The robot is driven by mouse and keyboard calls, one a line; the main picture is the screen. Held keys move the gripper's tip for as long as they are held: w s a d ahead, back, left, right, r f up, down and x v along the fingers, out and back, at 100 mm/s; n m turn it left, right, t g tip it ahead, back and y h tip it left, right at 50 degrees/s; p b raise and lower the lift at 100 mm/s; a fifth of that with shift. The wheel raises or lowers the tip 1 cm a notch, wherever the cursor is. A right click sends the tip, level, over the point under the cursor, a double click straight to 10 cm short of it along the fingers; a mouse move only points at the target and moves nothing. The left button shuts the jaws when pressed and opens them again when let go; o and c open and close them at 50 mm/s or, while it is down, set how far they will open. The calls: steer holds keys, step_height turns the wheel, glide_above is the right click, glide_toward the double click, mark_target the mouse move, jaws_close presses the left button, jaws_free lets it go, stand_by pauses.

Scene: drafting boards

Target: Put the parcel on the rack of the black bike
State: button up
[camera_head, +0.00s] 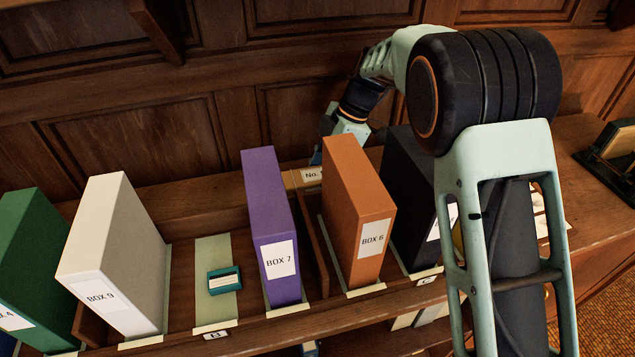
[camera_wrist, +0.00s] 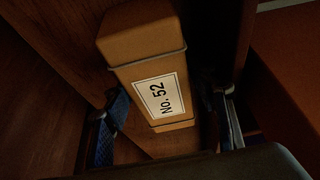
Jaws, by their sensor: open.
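A brown box labelled "No. 52" (camera_wrist: 140,45), possibly the parcel, lies between the two fingers of my gripper (camera_wrist: 168,122) in the wrist view. The fingers are apart, one on each side of the box; whether either touches it I cannot tell. In the head view, a piece of a tan labelled box (camera_head: 306,177) shows behind and between the purple and orange box files. My gripper (camera_head: 318,152) is there, mostly hidden by the orange file. No bike or bike rack shows in either view.
A purple file "BOX 7" (camera_head: 272,222), an orange file "BOX 6" (camera_head: 356,205), a black file (camera_head: 405,180), a white file (camera_head: 110,255) and a green file (camera_head: 25,255) stand on the wooden shelf. A small teal item (camera_head: 224,281) lies on a pale strip. Wood panelling (camera_head: 130,150) rises behind.

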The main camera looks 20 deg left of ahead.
mark_target(312, 175)
steer(key=shift+a+f, duration=0.1)
steer(key=shift+f, duration=0.2)
steer(key=shift+c, duration=0.4)
steer(key=c, duration=1.2)
steer(key=shift+r, duration=0.1)
steer(key=shift+c, duration=0.2)
steer(key=shift+r, duration=0.5)
steer(key=shift+s+a+r+p, duration=0.15)
steer(key=shift+r+p, duration=0.25)
steer(key=shift+r, duration=0.25)
steer(key=shift+s+a+r+p, duration=0.15)
steer(key=shift+r+p, duration=0.2)
steer(key=shift+r, duration=0.25)
steer(key=s+a+p, duration=0.1)
steer(key=s+a, duration=0.5)
steer(key=a, duration=0.2)
steer(key=s+a+p, duration=0.1)
steer(key=s+a, duration=0.5)
steer(key=a, duration=0.2)
steer(key=s+a+p, duration=0.1)
steer(key=s+a, duration=0.6)
steer(key=a, duration=0.1)
steer(key=shift+a, duration=0.4)
steer(key=shift+d, duration=0.15)
